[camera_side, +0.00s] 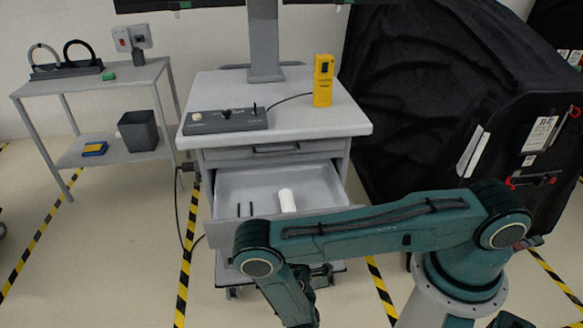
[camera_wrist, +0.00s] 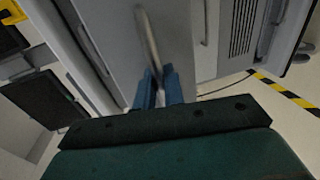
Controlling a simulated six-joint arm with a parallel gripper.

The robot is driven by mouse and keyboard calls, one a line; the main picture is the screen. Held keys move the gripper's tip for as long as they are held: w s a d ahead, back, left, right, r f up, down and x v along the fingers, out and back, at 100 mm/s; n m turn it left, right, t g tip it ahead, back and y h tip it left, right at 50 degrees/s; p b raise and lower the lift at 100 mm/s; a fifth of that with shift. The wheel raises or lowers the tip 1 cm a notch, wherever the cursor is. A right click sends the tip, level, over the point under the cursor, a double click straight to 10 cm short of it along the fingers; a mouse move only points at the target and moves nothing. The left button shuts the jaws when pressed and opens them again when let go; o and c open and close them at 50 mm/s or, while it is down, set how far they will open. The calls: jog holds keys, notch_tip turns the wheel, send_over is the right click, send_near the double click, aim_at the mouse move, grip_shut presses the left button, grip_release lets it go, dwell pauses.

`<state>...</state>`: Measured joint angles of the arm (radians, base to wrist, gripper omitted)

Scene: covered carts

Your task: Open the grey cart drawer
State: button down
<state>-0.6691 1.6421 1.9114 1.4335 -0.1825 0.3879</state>
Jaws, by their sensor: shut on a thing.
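The grey cart (camera_side: 360,122) stands in the middle of the side view. Its grey drawer (camera_side: 250,182) is pulled out and its inside shows, with a white cylinder (camera_side: 287,200) and small dark upright pieces (camera_side: 245,210) in it. My gripper (camera_wrist: 160,78) has its blue fingers shut on the drawer handle (camera_wrist: 147,35), a bar across the drawer front. In the side view my arm hides most of the drawer front and the handle.
A closed upper drawer (camera_side: 275,150) sits above. A control box (camera_side: 225,120) and a yellow handheld device (camera_side: 323,82) are on the cart top. A side table (camera_side: 110,80) stands left, and a large black covered object (camera_side: 420,90) right. Floor is clear around the yellow-black tape.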

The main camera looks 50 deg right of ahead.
jog(key=shift+s+a, duration=0.35)
jog(key=shift+a, duration=0.2)
jog(key=c, duration=1.7)
grip_release()
jog(key=shift+d, duration=0.1)
jog(key=shift+s, duration=0.1)
jog(key=shift+v, duration=3.75)
jog(key=shift+r, duration=0.2)
